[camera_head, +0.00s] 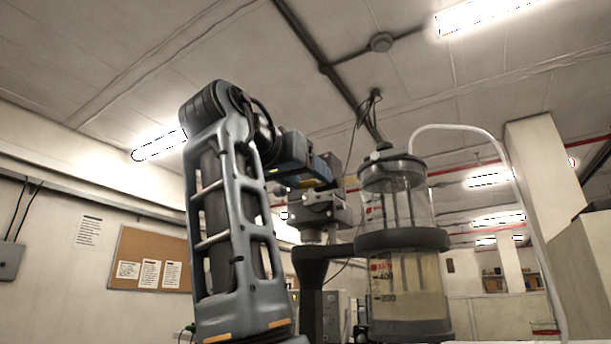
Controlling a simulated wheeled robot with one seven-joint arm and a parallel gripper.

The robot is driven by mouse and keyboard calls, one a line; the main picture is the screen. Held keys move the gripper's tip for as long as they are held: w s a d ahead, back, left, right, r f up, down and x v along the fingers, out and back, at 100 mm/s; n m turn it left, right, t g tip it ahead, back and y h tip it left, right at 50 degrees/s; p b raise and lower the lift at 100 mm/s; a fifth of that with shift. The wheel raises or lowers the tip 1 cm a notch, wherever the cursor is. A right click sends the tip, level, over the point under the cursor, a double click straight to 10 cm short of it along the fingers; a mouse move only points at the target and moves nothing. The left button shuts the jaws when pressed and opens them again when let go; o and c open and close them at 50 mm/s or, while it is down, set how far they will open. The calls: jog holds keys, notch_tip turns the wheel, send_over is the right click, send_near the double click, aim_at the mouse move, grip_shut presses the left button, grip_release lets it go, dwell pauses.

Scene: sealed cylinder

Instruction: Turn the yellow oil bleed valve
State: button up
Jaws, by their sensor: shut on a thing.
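A clear sealed cylinder (404,285) with pale yellow liquid in its lower part stands right of centre, held by a dark ring. A dark funnel-shaped support (311,262) joins the ring on its left side. My arm rises at the left and reaches over to the right. My gripper (312,236) hangs from the wrist, pointing down at the top of the support, left of the cylinder. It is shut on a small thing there. The yellow oil bleed valve cannot be made out clearly; the gripper and wrist hide that spot.
A grey lid (392,168) caps the cylinder. A white hose (470,130) arches from near it down to the right. Dark cables (366,110) hang from the ceiling behind. A corkboard (150,258) is on the left wall. The space above the lid looks free.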

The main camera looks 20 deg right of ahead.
jog(key=shift+s+d+r+m+b, duration=0.15)
jog(key=shift+s+d+m+b, duration=0.15)
jog(key=shift+m, duration=2.65)
jog(key=shift+s+d+r+m+b, duration=0.1)
jog(key=shift+s+d+r+m, duration=0.2)
jog(key=shift+m, duration=2.6)
jog(key=shift+s+d+r+m+b, duration=0.15)
jog(key=shift+s+m, duration=0.25)
jog(key=shift+m, duration=2.55)
jog(key=shift+f, duration=0.15)
jog(key=o, duration=1.1)
jog(key=shift+c, duration=0.2)
jog(key=shift+s+a, duration=0.1)
